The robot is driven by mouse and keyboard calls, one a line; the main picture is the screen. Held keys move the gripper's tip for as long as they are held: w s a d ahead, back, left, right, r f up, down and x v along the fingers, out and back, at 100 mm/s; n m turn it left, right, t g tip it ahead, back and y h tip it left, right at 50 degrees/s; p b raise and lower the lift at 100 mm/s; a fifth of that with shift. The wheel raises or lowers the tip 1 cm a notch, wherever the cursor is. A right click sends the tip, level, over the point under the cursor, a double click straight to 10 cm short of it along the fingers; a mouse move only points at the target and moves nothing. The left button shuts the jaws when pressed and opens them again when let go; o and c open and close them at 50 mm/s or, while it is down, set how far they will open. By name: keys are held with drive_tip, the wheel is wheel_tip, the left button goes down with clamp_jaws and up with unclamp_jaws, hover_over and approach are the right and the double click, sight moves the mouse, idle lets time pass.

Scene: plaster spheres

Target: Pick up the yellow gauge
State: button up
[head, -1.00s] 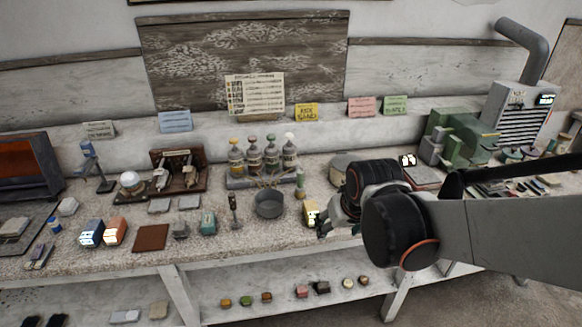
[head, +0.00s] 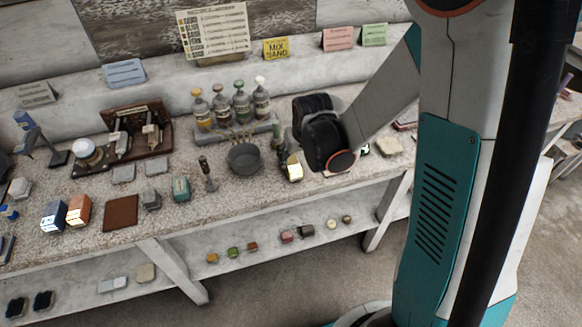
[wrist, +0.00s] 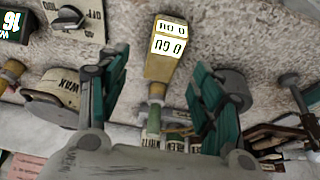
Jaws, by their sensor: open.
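The yellow gauge (head: 294,172) stands on the speckled worktop near its front edge, right of the grey pan. In the wrist view the gauge (wrist: 165,62) shows its yellow body and two lit white displays with dark digits. My gripper (wrist: 159,68) is open, with one teal finger to the left of the gauge and one to the right. Gaps show between the fingers and the gauge; I cannot tell the height between them. In the head view my black wrist covers most of the gripper and sits just beside and above the gauge.
A wax tin (wrist: 62,92) lies near the left finger and a dark grey round object (wrist: 232,82) near the right.

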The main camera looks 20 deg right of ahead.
sight(292, 162)
drive_tip(key=b+x, duration=0.1)
drive_tip(key=x, duration=0.3)
drive_tip(key=b+x, duration=0.1)
drive_tip(key=x, duration=0.2)
drive_tip(key=shift+w+a+b, duration=0.2)
drive_tip(key=shift+a+b, duration=0.05)
drive_tip(key=shift+b, duration=0.05)
drive_tip(key=c, duration=1.2)
drive_tip(key=shift+r, duration=0.1)
drive_tip(key=shift+c, duration=0.2)
wheel_tip(292, 162, up, 20)
drive_tip(key=p, duration=0.6)
